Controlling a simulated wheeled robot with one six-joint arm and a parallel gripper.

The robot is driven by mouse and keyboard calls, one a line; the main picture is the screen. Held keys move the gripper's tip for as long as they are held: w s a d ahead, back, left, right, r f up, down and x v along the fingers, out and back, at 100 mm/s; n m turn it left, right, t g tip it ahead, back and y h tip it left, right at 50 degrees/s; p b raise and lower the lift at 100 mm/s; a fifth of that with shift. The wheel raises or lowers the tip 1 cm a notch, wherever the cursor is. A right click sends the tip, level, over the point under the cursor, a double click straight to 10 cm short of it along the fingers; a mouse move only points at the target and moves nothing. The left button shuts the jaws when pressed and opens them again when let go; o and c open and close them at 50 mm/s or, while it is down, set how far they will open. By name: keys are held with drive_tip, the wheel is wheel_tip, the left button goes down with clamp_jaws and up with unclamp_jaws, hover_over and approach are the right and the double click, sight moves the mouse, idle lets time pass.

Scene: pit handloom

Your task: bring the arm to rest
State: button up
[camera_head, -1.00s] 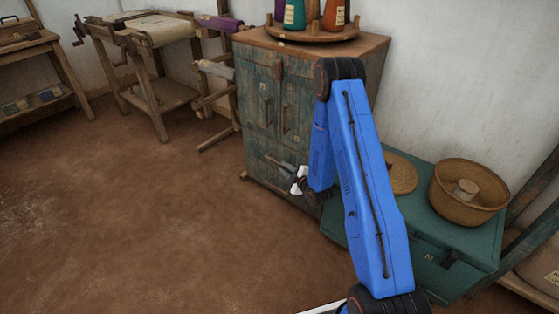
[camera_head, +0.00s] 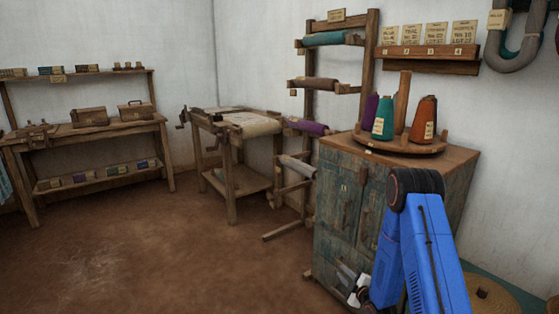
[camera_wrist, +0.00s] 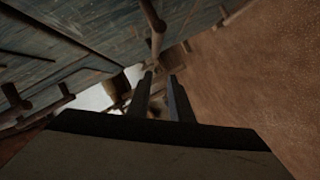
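My blue arm (camera_head: 423,255) is folded at the lower right of the head view, in front of the worn green wooden cabinet (camera_head: 340,205). My gripper (camera_head: 343,270) is small there, low before the cabinet's front and partly hidden by the arm. In the wrist view my gripper (camera_wrist: 160,77) shows two dark fingers with a gap between them. Nothing is held between them. I cannot tell how far the fingertips are from the cabinet.
A round tray (camera_head: 400,145) with yarn cones tops the cabinet. A wooden stand with rolled cloth (camera_head: 318,83), a table with stretched cloth (camera_head: 255,124) and a workbench (camera_head: 90,130) line the walls. Brown floor (camera_head: 150,250) is open at left. Baskets sit at lower right.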

wheel_tip(320, 180, up, 16)
drive_tip(key=s+d+m+g+h, duration=0.2)
drive_tip(key=m+h, duration=0.1)
drive_tip(key=s+d+r+m+g+h, duration=0.1)
drive_tip(key=s+r+m+g+h, duration=0.2)
drive_tip(key=s+r, duration=0.9)
drive_tip(key=s+a+r+m+g, duration=0.1)
drive_tip(key=s+r+m, duration=0.3)
drive_tip(key=s, duration=1.5)
drive_tip(key=s+a+r+m+g+y, duration=0.1)
drive_tip(key=s+r+m+g, duration=0.3)
drive_tip(key=s, duration=1.5)
wheel_tip(320, 180, up, 3)
drive_tip(key=shift+s+f+m, duration=0.15)
drive_tip(key=shift+m, duration=0.25)
